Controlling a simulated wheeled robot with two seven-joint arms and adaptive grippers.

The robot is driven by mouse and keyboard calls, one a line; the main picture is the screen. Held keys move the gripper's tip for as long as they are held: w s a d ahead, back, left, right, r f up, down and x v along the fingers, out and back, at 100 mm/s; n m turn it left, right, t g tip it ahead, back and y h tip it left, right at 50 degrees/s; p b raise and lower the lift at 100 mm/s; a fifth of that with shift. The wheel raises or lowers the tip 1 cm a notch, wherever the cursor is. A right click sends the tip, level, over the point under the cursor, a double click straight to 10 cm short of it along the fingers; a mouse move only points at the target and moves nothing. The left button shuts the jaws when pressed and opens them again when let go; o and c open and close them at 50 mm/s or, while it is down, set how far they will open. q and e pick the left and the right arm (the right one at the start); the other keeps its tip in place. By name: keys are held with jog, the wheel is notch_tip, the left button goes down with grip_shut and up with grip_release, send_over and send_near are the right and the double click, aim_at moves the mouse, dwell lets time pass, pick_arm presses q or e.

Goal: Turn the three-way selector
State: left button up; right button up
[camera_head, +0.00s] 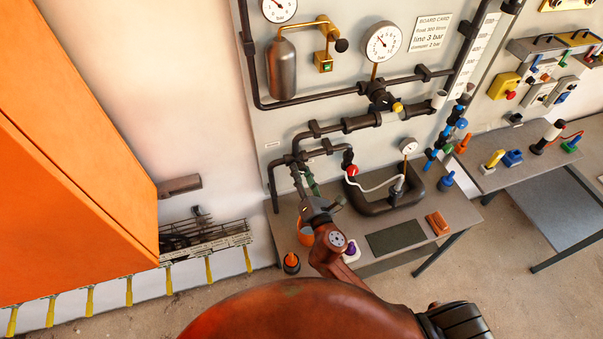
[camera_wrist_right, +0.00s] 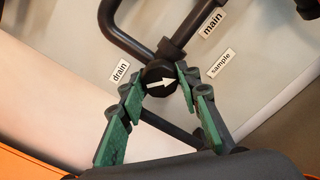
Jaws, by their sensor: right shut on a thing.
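The three-way selector (camera_wrist_right: 160,80) is a black round knob with a white arrow, at the middle of the wrist view. Its arrow points right, towards the "sample" label (camera_wrist_right: 221,63). The "drain" label (camera_wrist_right: 120,71) is to its left and the "main" label (camera_wrist_right: 213,22) above it. My right gripper (camera_wrist_right: 163,79) has its green-padded fingers on both sides of the knob, shut on it. In the head view my right gripper (camera_head: 308,184) is at the pipes on the left of the bench, and the arm largely hides the selector there. My left gripper is not in view.
The bench (camera_head: 455,215) holds a dark looped pipe (camera_head: 385,208), a green-grey mat (camera_head: 395,238) and an orange block (camera_head: 438,223). A red knob (camera_head: 352,170) is just right of my gripper. An orange cabinet (camera_head: 70,190) and a wire rack (camera_head: 205,240) stand left.

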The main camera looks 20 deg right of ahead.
jog(key=m, duration=0.5)
jog(key=shift+m, duration=0.3)
jog(key=shift+m+b, duration=0.3)
jog(key=shift+m, duration=1.9)
jog(key=o, duration=1.2)
jog(key=shift+c, duration=0.2)
jog(key=s, duration=1.2)
jog(key=shift+d, duration=0.15)
